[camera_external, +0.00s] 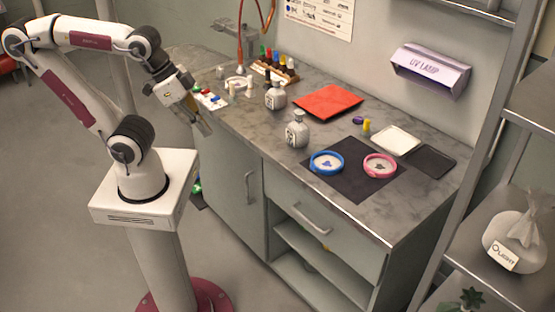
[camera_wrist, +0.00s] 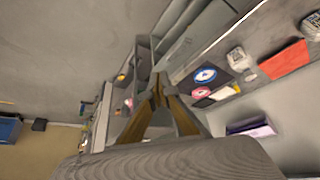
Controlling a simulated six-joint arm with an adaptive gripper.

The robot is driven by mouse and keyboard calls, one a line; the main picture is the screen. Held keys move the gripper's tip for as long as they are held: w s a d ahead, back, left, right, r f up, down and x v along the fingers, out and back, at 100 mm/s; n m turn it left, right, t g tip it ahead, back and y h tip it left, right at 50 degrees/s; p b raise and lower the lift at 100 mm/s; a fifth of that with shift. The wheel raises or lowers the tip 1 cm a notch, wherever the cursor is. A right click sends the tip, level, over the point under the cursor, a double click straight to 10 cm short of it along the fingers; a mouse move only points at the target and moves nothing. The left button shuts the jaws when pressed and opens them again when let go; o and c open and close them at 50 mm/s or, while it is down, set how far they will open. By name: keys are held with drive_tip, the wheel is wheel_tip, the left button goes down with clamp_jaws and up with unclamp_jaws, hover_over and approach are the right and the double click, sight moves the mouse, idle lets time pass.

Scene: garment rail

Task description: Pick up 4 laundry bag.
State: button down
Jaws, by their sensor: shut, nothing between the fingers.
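A pale tied laundry bag (camera_external: 512,236) with a tag reading "LIGHT" sits upright on a metal shelf at the right edge of the external view. No other bag shows clearly. My gripper (camera_external: 207,130) is far to the left of it, beside the left front edge of the counter, pointing down and to the right. In the wrist view the fingertips (camera_wrist: 158,92) come together with nothing between them. I cannot make out the bag in the wrist view.
The counter (camera_external: 235,125) holds grey bottles (camera_external: 297,130), a red folder (camera_external: 328,101), blue (camera_external: 327,162) and pink (camera_external: 380,166) rimmed dishes on a dark mat. A UV lamp (camera_external: 430,70) is on the wall. A shelf post stands between counter and bag.

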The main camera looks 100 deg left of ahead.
drive_tip(key=c, duration=1.9)
unclamp_jaws()
drive_tip(key=shift+w, duration=0.1)
